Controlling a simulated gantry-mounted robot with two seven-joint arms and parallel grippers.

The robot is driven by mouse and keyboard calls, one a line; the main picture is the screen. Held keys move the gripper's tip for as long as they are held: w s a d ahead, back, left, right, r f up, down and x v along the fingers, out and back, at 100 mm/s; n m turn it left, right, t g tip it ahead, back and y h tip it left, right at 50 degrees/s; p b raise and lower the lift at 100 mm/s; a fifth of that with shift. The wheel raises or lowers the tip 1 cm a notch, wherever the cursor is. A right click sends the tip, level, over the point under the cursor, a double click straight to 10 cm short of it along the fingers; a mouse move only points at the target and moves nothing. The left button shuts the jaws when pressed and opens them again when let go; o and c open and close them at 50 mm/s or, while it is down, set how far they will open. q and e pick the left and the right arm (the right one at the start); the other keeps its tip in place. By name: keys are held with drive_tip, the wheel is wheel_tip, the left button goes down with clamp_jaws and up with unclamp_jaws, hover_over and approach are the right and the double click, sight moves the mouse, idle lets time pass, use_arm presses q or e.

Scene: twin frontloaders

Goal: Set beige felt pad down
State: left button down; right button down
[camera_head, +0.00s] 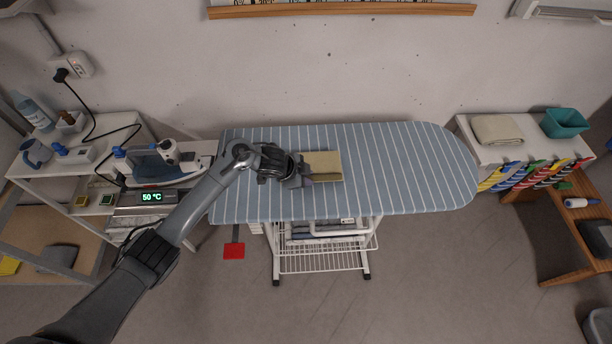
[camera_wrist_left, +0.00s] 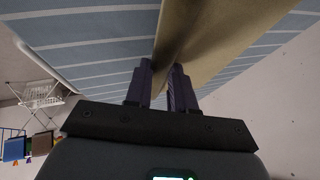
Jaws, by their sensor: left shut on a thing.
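The beige felt pad (camera_head: 323,160) is over the middle of the blue striped ironing board (camera_head: 400,160). My left gripper (camera_head: 306,178) is at the pad's left lower side and is shut on it. In the left wrist view the pad (camera_wrist_left: 225,40) runs up from between the two purple-grey fingers (camera_wrist_left: 163,80), with a fold or edge line along it. The pad's lower strip looks darker in the head view. Whether the whole pad touches the board I cannot tell. The gripped edge is partly hidden by the fingers. My right gripper is not in view.
A steam iron (camera_head: 155,166) stands left of the board by a 50 °C display (camera_head: 151,197). A side table at right holds a folded beige cloth (camera_head: 497,129) and a teal bin (camera_head: 564,123). The board's right half is clear.

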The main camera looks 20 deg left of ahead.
use_arm(q)
drive_tip(key=shift+f, duration=0.55)
drive_tip(key=c, duration=0.9)
unclamp_jaws()
drive_tip(key=shift+c, duration=0.2)
